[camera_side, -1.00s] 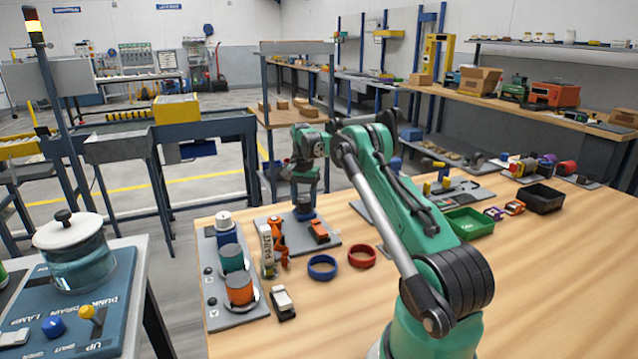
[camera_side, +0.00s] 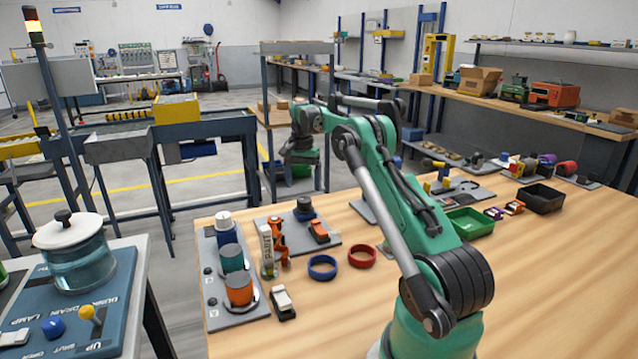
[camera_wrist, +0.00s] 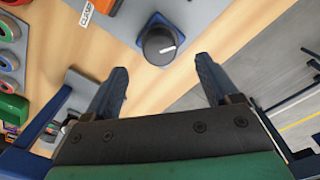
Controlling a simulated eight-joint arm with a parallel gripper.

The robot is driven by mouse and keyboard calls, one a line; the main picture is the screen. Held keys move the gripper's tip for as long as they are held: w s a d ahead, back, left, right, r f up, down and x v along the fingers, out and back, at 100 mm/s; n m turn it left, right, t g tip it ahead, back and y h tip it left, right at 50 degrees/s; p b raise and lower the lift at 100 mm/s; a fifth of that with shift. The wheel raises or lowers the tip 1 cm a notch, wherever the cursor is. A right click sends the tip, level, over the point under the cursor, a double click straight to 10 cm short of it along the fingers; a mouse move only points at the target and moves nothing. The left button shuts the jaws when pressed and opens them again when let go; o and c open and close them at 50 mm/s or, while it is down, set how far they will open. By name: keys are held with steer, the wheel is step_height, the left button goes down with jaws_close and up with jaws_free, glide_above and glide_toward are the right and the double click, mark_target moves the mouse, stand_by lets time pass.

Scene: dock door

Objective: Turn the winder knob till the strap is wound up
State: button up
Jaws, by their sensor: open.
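The winder knob (camera_side: 305,208) is a dark round knob on a blue base, upright on a grey plate (camera_side: 285,244) near the table's far edge. In the wrist view the knob (camera_wrist: 159,45) shows its black top with a white mark. My gripper (camera_wrist: 161,64) is open and empty, with its two fingers spread wide and the knob just beyond their tips. In the side view my gripper (camera_side: 299,160) hangs above and behind the knob, apart from it. I cannot make out the strap clearly in either view.
An orange-and-black piece (camera_side: 319,231) sits on the same plate beside the knob. A red ring (camera_side: 362,256), a blue ring (camera_side: 322,267) and a plate with several cylinders (camera_side: 238,312) stand nearer. Bare table lies at the front right.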

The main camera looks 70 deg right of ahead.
steer(key=shift+r, duration=0.35)
